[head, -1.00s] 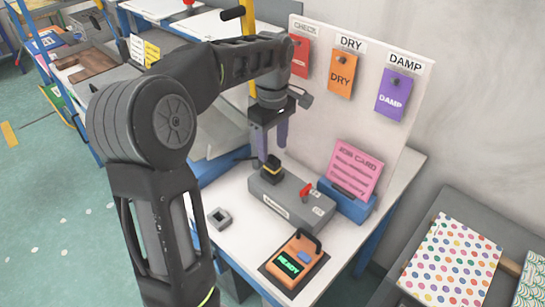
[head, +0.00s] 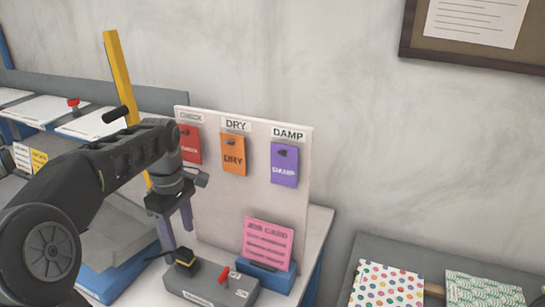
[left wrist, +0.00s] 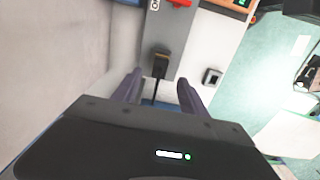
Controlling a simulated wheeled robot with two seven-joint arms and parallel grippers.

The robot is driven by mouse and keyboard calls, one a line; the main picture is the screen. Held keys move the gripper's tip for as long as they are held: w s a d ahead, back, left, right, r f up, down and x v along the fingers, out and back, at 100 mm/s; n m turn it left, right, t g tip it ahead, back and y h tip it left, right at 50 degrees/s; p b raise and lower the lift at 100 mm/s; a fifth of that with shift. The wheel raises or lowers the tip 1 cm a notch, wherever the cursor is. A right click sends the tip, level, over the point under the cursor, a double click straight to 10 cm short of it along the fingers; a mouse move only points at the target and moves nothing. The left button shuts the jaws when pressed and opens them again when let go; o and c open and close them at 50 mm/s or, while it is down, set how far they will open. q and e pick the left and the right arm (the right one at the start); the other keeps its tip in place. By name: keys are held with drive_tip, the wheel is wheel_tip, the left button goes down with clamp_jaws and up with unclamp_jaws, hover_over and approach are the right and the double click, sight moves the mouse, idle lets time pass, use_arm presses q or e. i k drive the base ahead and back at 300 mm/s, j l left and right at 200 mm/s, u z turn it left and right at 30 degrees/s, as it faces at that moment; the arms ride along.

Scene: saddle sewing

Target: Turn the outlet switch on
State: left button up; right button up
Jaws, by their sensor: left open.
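The grey outlet box (head: 205,287) lies on the white table below the tag board. Its red switch (head: 224,273) stands up at the right part of the box; in the left wrist view the red switch (left wrist: 180,3) is cut by the top edge. A black plug with a yellow band (head: 185,262) sits on the box's left end, and it also shows in the left wrist view (left wrist: 161,64). My left gripper (head: 176,232) is open and empty, pointing down above and behind the plug end, apart from the switch. My right gripper is not in view.
The upright board (head: 215,205) with red, orange and purple tags stands close behind the box. A blue holder with a pink job card (head: 268,243) is right of the box. A small grey square item (left wrist: 212,76) lies on the table.

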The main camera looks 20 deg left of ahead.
sight(223, 278)
drive_tip(key=k+l, duration=0.75)
drive_tip(key=l, duration=0.2)
